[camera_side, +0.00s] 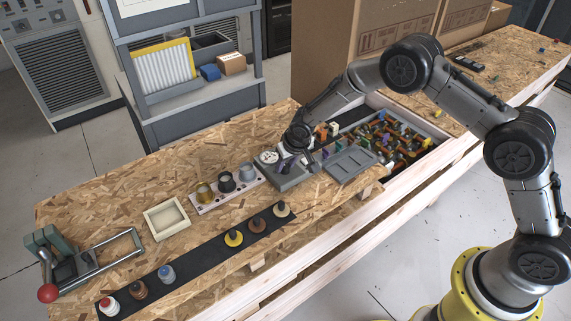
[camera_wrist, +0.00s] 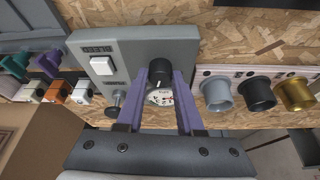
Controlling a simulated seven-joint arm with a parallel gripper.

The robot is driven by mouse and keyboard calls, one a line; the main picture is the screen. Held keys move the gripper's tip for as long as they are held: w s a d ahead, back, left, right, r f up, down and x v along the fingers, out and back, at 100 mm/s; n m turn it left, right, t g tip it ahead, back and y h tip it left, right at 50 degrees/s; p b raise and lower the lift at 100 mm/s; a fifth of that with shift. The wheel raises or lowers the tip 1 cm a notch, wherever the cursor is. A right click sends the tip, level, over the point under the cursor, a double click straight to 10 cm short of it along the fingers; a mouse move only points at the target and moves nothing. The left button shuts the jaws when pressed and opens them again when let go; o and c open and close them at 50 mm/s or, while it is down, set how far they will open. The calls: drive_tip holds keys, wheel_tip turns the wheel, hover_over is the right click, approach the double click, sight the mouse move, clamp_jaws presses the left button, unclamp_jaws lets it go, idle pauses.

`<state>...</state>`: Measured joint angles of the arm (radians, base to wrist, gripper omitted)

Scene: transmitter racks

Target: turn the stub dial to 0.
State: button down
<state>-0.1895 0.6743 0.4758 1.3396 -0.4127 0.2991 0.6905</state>
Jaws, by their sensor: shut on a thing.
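The grey instrument box (camera_wrist: 125,50) fills the middle of the wrist view. The stub dial, a short black knob (camera_wrist: 160,72) with a pale mark, stands on it. My gripper (camera_wrist: 160,78) has its two purple fingers on either side of this knob and is shut on it. A white round dial face with red marks (camera_wrist: 158,98) shows between the fingers, partly hidden. In the side view the box (camera_side: 291,182) sits on the bench, with my gripper (camera_side: 286,165) down over it. The dial's setting is too small to read.
The box also carries a white button (camera_wrist: 101,66), a small display (camera_wrist: 97,49) and a metal plunger (camera_wrist: 115,100). A white rack with coloured sockets (camera_side: 228,192) stands left of it. A bin of coloured parts (camera_side: 430,130) lies to the right.

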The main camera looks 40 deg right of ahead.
drive_tip(key=n+y, duration=0.1)
drive_tip(key=n, duration=0.3)
drive_tip(key=shift+d+y, duration=0.15)
drive_tip(key=shift+y, duration=0.25)
drive_tip(key=n+g+y, duration=0.1)
drive_tip(key=n, duration=0.2)
drive_tip(key=shift+d+n, duration=0.1)
drive_tip(key=shift+n, duration=0.3)
drive_tip(key=n+y, duration=0.1)
drive_tip(key=n, duration=0.2)
drive_tip(key=shift+w+g, duration=0.1)
drive_tip(key=shift+g, duration=0.2)
drive_tip(key=shift+d+n+g+y, duration=0.1)
drive_tip(key=shift+n+g+y, duration=0.4)
drive_tip(key=shift+n, duration=1.7)
drive_tip(key=c, duration=0.5)
unclamp_jaws()
drive_tip(key=shift+c, duration=0.2)
drive_tip(key=shift+w, duration=0.1)
